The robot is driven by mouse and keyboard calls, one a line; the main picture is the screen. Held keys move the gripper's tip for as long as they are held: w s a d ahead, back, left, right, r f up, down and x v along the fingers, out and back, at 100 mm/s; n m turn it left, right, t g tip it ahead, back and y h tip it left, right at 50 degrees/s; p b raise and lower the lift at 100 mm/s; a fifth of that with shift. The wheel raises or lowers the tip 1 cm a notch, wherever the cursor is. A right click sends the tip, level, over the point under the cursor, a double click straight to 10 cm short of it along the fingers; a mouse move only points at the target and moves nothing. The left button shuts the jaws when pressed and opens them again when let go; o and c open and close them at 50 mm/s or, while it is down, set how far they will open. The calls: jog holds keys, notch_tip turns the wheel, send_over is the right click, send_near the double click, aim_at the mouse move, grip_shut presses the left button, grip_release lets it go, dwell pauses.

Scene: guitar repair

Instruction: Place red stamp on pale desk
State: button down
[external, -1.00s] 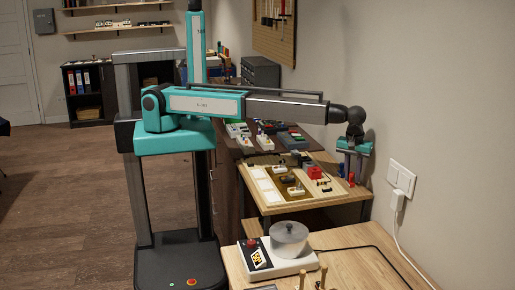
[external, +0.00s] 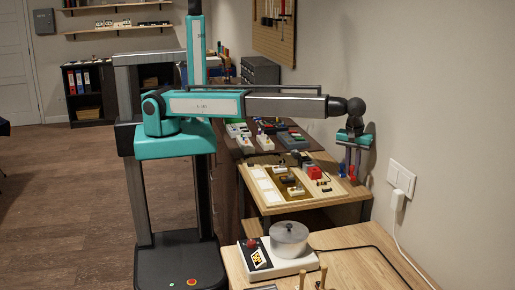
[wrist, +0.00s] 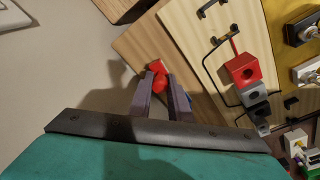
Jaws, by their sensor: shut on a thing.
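The red stamp (wrist: 157,70) shows at the tips of my gripper (wrist: 161,72) in the wrist view, and its lower part is hidden between the fingers. In the external view the small red stamp (external: 351,171) is between the fingertips of my gripper (external: 351,176), which point down at the wall side of the pale wooden desk (external: 284,208). My gripper is shut on the stamp. I cannot tell how far it is above the desk top. A small blue thing (wrist: 189,98) is beside the right finger in the wrist view.
A red block (external: 314,173) with a black cable lies on the same desk, near a tray of small parts (external: 263,185). A nearer wooden table (external: 340,265) carries a white device with a grey pot (external: 289,240). The wall is close on the right.

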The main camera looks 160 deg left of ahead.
notch_tip(320, 180, up, 4)
jog(key=shift+f+b, duration=0.15)
jog(key=shift+b, duration=0.5)
jog(key=d+b, duration=0.4)
jog(key=d, duration=1.5)
jog(key=shift+d+b, duration=0.3)
jog(key=shift+b, duration=0.05)
jog(key=shift+a, duration=0.1)
jog(key=w+a+f+n, duration=0.1)
jog(key=w+a, duration=0.3)
jog(key=w, duration=0.2)
jog(key=w+a+n, duration=0.1)
jog(key=w+a, duration=0.2)
jog(key=w, duration=0.3)
jog(key=w+d+f+m+b, duration=0.1)
jog(key=w+f, duration=0.4)
jog(key=w, duration=0.6)
jog(key=shift+w+d+f, duration=0.2)
jog(key=shift+w+f, duration=0.05)
